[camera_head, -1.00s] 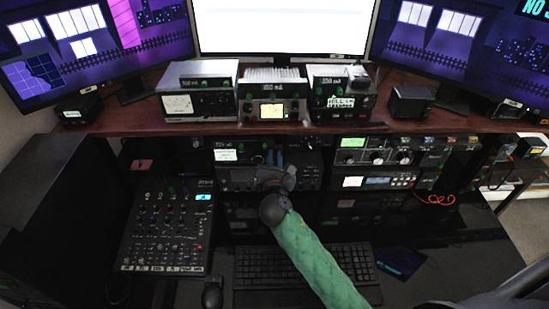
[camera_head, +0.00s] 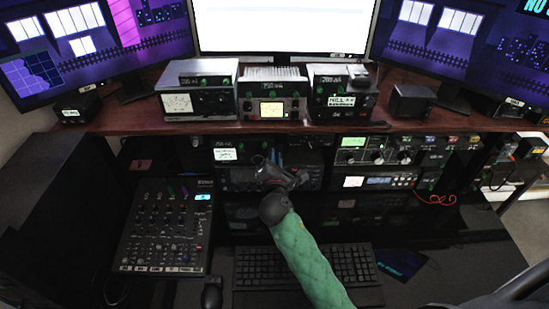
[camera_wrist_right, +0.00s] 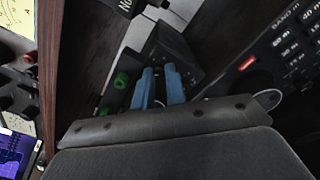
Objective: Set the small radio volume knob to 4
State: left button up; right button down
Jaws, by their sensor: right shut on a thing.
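A small black radio unit (camera_head: 224,155) with a lit white display and green knobs sits on the shelf below the desk top, just left of my right gripper (camera_head: 273,157). In the right wrist view, the blue fingertips (camera_wrist_right: 161,87) stand close together against a dark box-shaped unit (camera_wrist_right: 180,50). My right gripper is shut on a small knob, which the fingers hide almost wholly. Green knobs (camera_wrist_right: 122,80) show just left of the fingers. The knob's pointer and scale cannot be read. My left gripper is not in view.
A mixer panel (camera_head: 165,232) lies at the left, and a keyboard (camera_head: 345,268) at the front. More radio units (camera_head: 365,152) fill the shelf at the right. Several metered devices (camera_head: 272,108) stand on the wooden desk top above. Clearance around the gripper is tight.

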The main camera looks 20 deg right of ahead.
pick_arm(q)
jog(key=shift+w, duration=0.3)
pick_arm(e)
jog(key=c, duration=1.4)
grip_release()
jog(key=shift+c, duration=0.2)
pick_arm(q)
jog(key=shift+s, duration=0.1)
